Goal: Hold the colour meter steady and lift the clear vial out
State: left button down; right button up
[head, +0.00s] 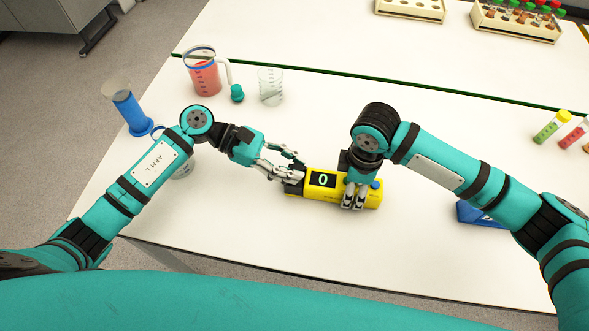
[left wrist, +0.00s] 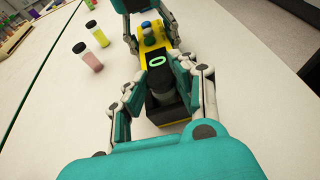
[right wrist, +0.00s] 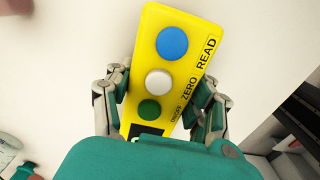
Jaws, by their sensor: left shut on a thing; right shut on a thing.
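The yellow colour meter (head: 325,179) lies on the white bench with its display reading 0. My right gripper (head: 354,196) is shut across its body. In the right wrist view the fingers press both sides of the meter (right wrist: 172,75), beside its blue, white and green buttons. My left gripper (head: 296,172) is at the meter's black left end. In the left wrist view its fingers close around a dark cap (left wrist: 165,92) at that end, seemingly the clear vial's. The vial's glass is hidden, so I cannot tell how deep it sits.
A jug of red liquid (head: 205,78), a teal stopper (head: 237,93) and a glass beaker (head: 271,86) stand behind my left arm. A blue cylinder (head: 129,110) is at far left. A blue object (head: 473,213) is partly behind my right arm. Vial racks (head: 515,25) stand at the back.

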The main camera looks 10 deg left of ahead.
aim_at(292, 168)
pick_arm(q)
notch_tip(292, 168, up, 10)
dwell(0.4)
pick_arm(e)
jog(key=o, duration=1.6)
jog(key=shift+c, duration=0.2)
notch_tip(292, 168, up, 12)
pick_arm(q)
jog(key=shift+f, duration=0.1)
pick_arm(e)
jog(key=shift+s, duration=0.1)
